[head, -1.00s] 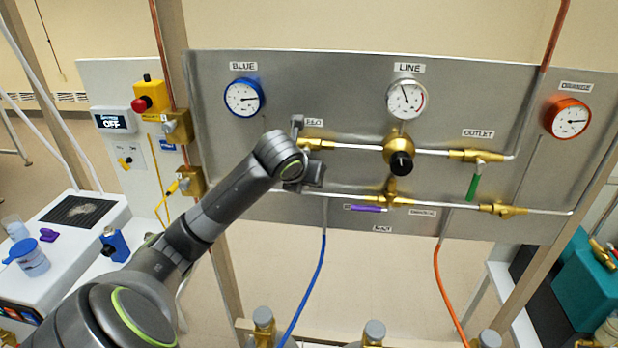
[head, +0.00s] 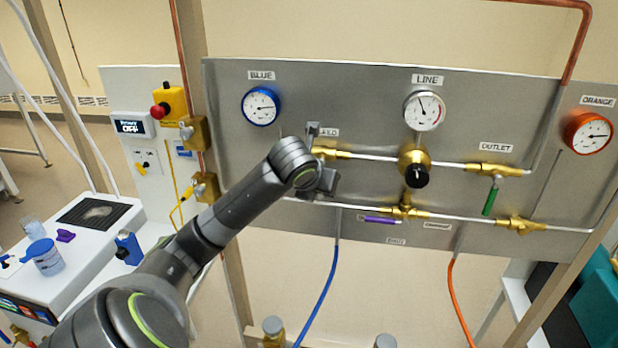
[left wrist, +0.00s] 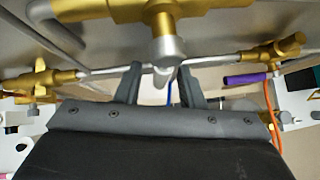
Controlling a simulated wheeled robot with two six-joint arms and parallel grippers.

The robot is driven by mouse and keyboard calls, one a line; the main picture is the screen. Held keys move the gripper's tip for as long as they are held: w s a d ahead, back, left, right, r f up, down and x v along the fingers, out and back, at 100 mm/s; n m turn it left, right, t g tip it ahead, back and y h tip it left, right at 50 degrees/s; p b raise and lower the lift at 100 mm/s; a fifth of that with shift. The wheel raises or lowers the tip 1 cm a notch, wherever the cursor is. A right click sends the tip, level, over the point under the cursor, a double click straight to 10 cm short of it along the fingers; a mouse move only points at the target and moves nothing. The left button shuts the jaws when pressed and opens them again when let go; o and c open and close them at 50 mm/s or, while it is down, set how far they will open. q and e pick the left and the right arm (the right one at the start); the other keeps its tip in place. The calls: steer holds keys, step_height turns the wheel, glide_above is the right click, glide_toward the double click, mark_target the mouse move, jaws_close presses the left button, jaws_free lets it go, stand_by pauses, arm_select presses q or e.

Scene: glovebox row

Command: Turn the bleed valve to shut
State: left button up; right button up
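A brass valve (head: 332,152) sits on the upper pipe at the panel's left, beside a partly covered label ending in "ED". My left gripper (head: 319,180) is just below it and hides part of it. In the left wrist view a brass fitting (left wrist: 162,18) with a silver stem (left wrist: 166,48) points down at my left gripper (left wrist: 160,82). The fingers are apart, on either side of the stem's lower end; I see no clear contact. The valve's handle is not clearly visible. My right gripper is not in view.
A green handle (head: 490,201) hangs under the outlet valve. A purple handle (head: 382,220) lies level along the lower pipe; it also shows in the left wrist view (left wrist: 246,79). A black regulator knob (head: 416,176) is right of my gripper. Blue (head: 322,300) and orange (head: 459,300) hoses hang below.

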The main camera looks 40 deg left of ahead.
arm_select(q)
steer(key=b+v, duration=0.1)
steer(key=v, duration=1.5)
steer(key=shift+b, duration=0.3)
steer(key=shift+r, duration=0.1)
